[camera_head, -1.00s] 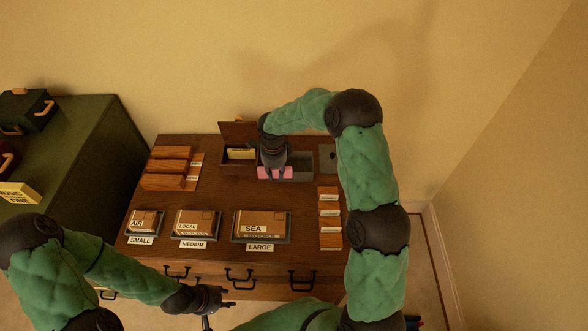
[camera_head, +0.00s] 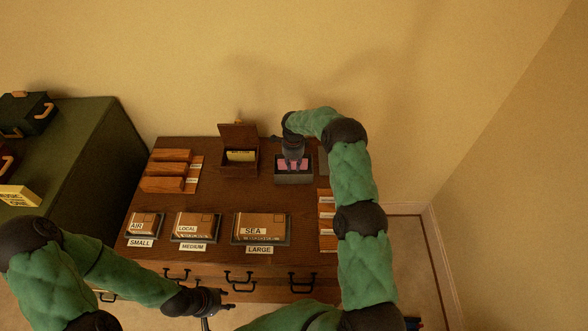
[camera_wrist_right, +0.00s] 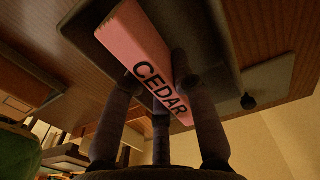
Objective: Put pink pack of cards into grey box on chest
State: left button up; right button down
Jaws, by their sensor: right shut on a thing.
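The pink pack of cards (camera_head: 285,165) is held by my right gripper (camera_head: 293,164) at the grey box on the chest. In the right wrist view the pack (camera_wrist_right: 139,43), lettered CEDAR, is between the fingers of the right gripper (camera_wrist_right: 165,90). The open grey box (camera_head: 294,180) stands at the back right of the chest (camera_head: 215,205). It also shows behind the pack in the right wrist view (camera_wrist_right: 215,35). I cannot tell whether the pack touches the box floor. My left gripper (camera_head: 222,301) is empty and looks open in front of the chest.
A brown box (camera_head: 238,170) with its lid up stands left of the grey box. Wooden blocks (camera_head: 167,170) lie at the left. Labelled parcels (camera_head: 261,225) line the front. A green cabinet (camera_head: 85,150) stands left of the chest. The wall is close behind.

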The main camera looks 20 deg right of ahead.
aim_at(294, 168)
jog(key=shift+w+d+f, duration=0.15)
jog(key=shift+d+f, duration=0.05)
jog(key=shift+f, duration=1.65)
jog(key=shift+f, duration=0.1)
jog(key=c, duration=1)
grip_release()
notch_tip(294, 168, up, 12)
jog(key=shift+r, duration=0.1)
